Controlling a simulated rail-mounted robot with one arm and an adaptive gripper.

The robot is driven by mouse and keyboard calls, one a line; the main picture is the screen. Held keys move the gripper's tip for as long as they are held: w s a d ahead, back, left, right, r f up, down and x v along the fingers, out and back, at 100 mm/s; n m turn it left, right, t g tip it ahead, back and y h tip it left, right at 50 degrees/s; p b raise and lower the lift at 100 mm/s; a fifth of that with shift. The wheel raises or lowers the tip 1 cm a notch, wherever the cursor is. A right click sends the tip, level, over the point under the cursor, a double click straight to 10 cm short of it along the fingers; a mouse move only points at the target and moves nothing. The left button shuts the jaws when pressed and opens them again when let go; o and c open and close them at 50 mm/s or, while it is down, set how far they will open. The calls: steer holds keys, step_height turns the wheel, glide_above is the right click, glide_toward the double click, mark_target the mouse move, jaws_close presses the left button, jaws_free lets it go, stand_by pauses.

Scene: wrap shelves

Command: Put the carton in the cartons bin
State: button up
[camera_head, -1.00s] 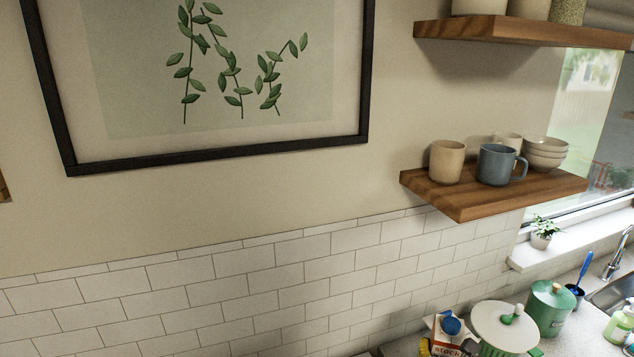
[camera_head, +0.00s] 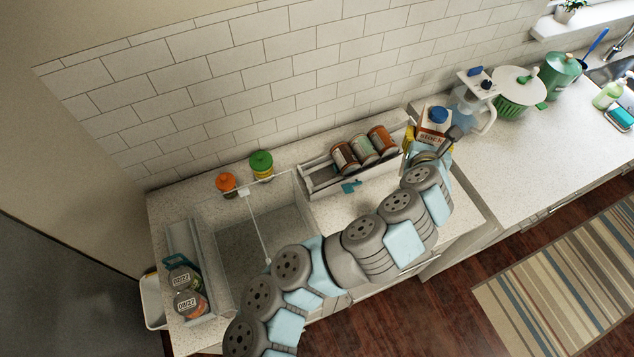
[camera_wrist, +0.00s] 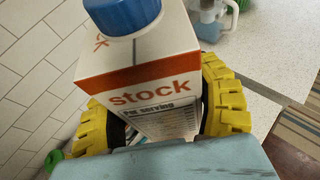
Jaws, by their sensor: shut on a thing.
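The stock carton (camera_head: 435,119) is white and orange with a blue cap. It stands roughly upright in my gripper (camera_head: 428,148), toward the right of the counter in the head view. In the wrist view, the yellow fingers of my gripper (camera_wrist: 158,108) press on both sides of the carton (camera_wrist: 150,70); its lower part is partly hidden. A large clear-walled bin (camera_head: 297,200) sits left of the carton on the counter and looks mostly empty. I cannot read any label naming it as the cartons bin.
A rack (camera_head: 318,181) holds several cans between the clear bin and carton. An orange-lidded jar (camera_head: 226,183) and green-lidded jar (camera_head: 262,165) stand behind the bin. A narrow bin (camera_head: 179,232) with dated jars is at left. A pitcher (camera_head: 482,108) stands close right of the carton.

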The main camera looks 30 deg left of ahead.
steer(key=s+a+r+n+g+y+p, duration=0.15)
steer(key=s+a, duration=0.25)
steer(key=a, duration=0.4)
steer(key=s+a+n+y+p, duration=0.2)
steer(key=s+a+y, duration=0.15)
steer(key=a, duration=0.45)
steer(key=n+g+y+b, duration=0.3)
steer(key=n+g+b, duration=0.15)
steer(key=b, duration=0.75)
glide_above(272, 194)
steer(key=s+d, duration=0.3)
steer(key=d, duration=0.1)
step_height(272, 194, down, 14)
steer(key=f+t, duration=0.1)
step_height(272, 194, down, 8)
steer(key=shift+d+f+b, duration=0.1)
steer(key=shift+f+b, duration=0.15)
steer(key=shift+b, duration=0.25)
steer(key=shift+f, duration=2.05)
steer(key=shift+f+b, duration=0.1)
steer(key=shift+b, duration=0.2)
steer(key=o, duration=1.3)
steer(key=shift+c, duration=0.2)
